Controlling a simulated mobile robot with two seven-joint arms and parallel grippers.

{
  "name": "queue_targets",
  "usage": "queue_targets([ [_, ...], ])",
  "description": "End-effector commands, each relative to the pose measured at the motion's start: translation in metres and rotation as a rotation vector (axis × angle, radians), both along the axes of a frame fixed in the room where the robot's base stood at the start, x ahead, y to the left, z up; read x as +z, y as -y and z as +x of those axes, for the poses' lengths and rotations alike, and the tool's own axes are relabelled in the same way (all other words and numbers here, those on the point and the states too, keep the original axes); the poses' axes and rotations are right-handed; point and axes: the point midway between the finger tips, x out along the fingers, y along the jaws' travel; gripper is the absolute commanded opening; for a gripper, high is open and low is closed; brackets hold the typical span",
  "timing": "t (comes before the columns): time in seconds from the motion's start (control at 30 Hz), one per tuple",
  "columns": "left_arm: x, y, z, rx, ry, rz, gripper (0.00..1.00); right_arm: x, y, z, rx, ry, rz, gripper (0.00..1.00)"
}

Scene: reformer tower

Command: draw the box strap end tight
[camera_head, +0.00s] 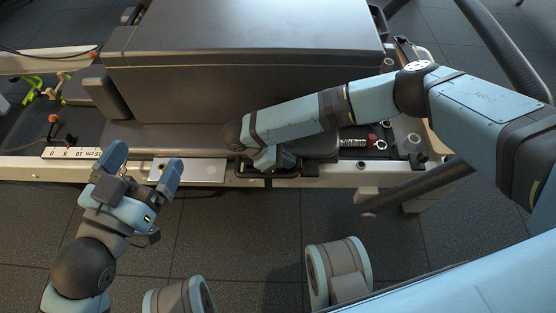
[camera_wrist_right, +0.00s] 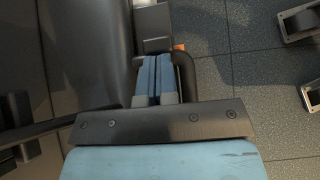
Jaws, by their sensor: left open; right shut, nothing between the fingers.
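The large dark grey box (camera_head: 240,45) sits on the reformer at the top middle of the head view. I cannot clearly make out its strap end. My left gripper (camera_head: 145,164) is open and empty in front of the ruler-marked rail, apart from the box. My right gripper (camera_head: 272,160) is low at the front of the reformer, partly hidden by its own wrist. In the right wrist view its two blue fingers (camera_wrist_right: 157,78) are shut together with nothing between them. A dark curved loop (camera_wrist_right: 187,75) runs close beside them, with a small orange piece (camera_wrist_right: 180,46) near its top.
A white ruler strip (camera_head: 70,153) lies on the front rail at left. A dark shallow tray with small parts (camera_head: 372,140) is right of my right gripper. A dark padded bar (camera_head: 420,188) juts out at lower right.

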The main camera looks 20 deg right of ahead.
Motion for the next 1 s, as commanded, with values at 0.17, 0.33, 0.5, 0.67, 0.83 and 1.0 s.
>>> queue_targets([
  [0.17, 0.001, 0.0, 0.0, -0.001, 0.002, 0.002, 0.96, 0.001, 0.001, 0.0, -0.001, 0.001, 0.0, 0.0],
  [0.33, 0.003, 0.0, 0.0, -0.002, 0.001, 0.003, 0.96, 0.002, 0.0, 0.0, -0.001, 0.001, 0.001, 0.0],
  [0.5, 0.028, 0.0, -0.001, -0.006, 0.0, -0.026, 0.96, 0.008, 0.002, 0.0, -0.002, 0.001, 0.005, 0.0],
  [0.67, 0.039, 0.006, -0.013, 0.01, -0.061, -0.139, 0.96, 0.01, 0.006, -0.001, -0.004, 0.001, 0.007, 0.0],
  [0.83, 0.053, 0.008, -0.019, 0.019, -0.088, -0.211, 0.96, 0.007, 0.011, -0.003, -0.004, 0.0, 0.002, 0.0],
  [1.0, 0.056, 0.009, -0.022, 0.025, -0.099, -0.245, 0.96, 0.002, 0.015, -0.005, -0.001, -0.002, -0.001, 0.0],
])
